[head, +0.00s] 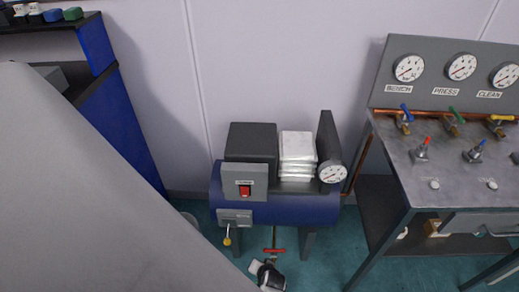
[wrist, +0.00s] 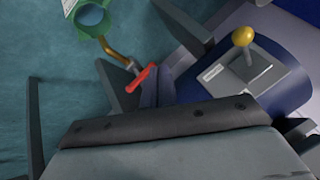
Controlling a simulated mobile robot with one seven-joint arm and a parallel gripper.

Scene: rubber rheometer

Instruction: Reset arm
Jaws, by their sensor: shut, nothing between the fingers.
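My gripper (wrist: 150,86) shows in the wrist view above a dark bar along the bottom. Its fingers look shut, with nothing seen between them. Behind them are a red valve handle (wrist: 141,79) on a brass pipe and a green-and-white ring-shaped item (wrist: 92,17). I cannot tell whether the fingers touch the handle. In the head view the red handle (head: 275,251) is low under the blue compressor tank (head: 290,208). A small black-and-white shape (head: 268,274) is just below it, too small to identify surely.
A yellow knob (head: 227,241) hangs under the tank's left side; it is also in the wrist view (wrist: 243,35). The gauge bench (head: 450,165) stands right and a blue cabinet (head: 118,128) left. Teal floor (head: 335,250) lies open between tank and bench. My large grey part covers the lower left.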

